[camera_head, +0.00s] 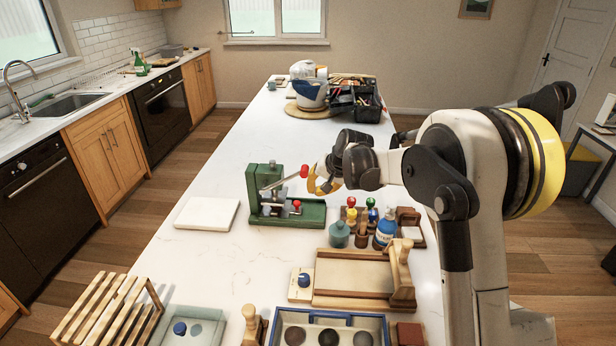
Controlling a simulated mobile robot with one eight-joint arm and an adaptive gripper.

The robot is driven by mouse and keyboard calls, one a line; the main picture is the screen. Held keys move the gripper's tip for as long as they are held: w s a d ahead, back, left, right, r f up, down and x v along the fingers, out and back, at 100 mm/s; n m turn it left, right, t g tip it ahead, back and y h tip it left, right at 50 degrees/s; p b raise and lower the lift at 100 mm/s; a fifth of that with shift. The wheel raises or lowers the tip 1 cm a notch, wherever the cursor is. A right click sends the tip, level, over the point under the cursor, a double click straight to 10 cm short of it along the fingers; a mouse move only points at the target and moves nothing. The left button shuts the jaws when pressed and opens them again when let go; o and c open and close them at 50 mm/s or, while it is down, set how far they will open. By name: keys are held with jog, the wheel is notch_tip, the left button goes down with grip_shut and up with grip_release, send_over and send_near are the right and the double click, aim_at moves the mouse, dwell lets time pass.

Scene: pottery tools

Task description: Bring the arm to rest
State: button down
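My arm (450,160) reaches in from the right over the white island counter (190,256). My gripper (318,182) points left, just above the counter. It is beside a green press-like tool (284,212) with a red-knobbed lever. The gripper's fingers are small and partly hidden by the wrist, so I cannot tell whether they are open or shut. I cannot tell whether the gripper touches the lever's red knob (304,171).
A white slab (207,214) lies left of the green tool. Small bottles (385,228), a wooden tray (352,277), a blue-rimmed tray (278,322) and a slatted rack (92,318) crowd the near counter. A black caddy (368,112) stands farther back. The counter's left middle is clear.

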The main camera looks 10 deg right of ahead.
jog(key=s+d+r+h+b, duration=0.1)
jog(key=s+r, duration=0.2)
jog(key=s, duration=0.4)
jog(key=s+d+r+n+b, duration=0.1)
jog(key=s+d+r, duration=0.15)
jog(key=s, duration=0.45)
jog(key=s+d+r+h+b, duration=0.1)
jog(key=s+r, duration=0.3)
jog(key=s, duration=0.3)
jog(key=s+d+f+n+b, duration=0.1)
jog(key=s+d+f, duration=0.1)
jog(key=s, duration=0.8)
jog(key=s+d+f+n+t+h+b, duration=0.1)
jog(key=s+f, duration=0.3)
jog(key=s, duration=0.7)
jog(key=shift+d+f+h+b, duration=0.3)
jog(key=shift+d, duration=0.05)
